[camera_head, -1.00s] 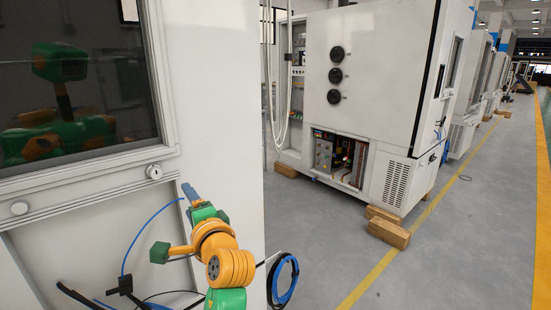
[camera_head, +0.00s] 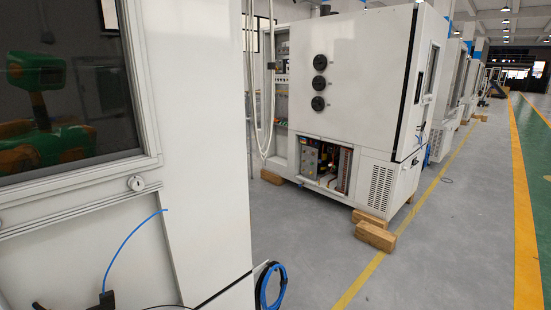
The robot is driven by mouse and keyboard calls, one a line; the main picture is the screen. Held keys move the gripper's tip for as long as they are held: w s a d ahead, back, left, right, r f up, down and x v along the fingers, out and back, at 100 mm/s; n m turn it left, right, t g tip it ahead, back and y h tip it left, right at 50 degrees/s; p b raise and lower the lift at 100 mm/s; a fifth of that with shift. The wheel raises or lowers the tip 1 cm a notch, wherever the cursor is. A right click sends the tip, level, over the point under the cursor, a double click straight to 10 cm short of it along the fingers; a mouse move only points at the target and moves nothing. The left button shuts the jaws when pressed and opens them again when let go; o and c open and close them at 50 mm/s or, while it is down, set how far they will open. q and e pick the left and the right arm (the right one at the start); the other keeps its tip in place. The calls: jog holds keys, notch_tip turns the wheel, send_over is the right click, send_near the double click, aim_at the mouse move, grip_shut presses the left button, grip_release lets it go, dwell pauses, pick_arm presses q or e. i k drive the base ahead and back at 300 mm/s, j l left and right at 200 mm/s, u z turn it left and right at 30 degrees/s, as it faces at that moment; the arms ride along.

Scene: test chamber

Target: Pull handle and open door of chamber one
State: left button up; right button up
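A white chamber front fills the left side of the head view, with a dark-glass window (camera_head: 75,90) in a pale frame. A small round lock (camera_head: 135,183) sits on the frame below the window's right corner. I see no pull handle on this front, and no open gap shows at the door. I cannot tell from a label which chamber is chamber one. Neither of my grippers is in view; a green and orange shape in the glass is my reflection.
Another white chamber (camera_head: 365,65) with black round ports stands beyond on wooden blocks (camera_head: 375,236). A blue hose (camera_head: 128,238) hangs below the lock, and a coiled blue hose (camera_head: 262,288) lies near the floor. Grey floor (camera_head: 455,250) is open at right.

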aim_at(75, 235)
jog(key=u, duration=1.5)
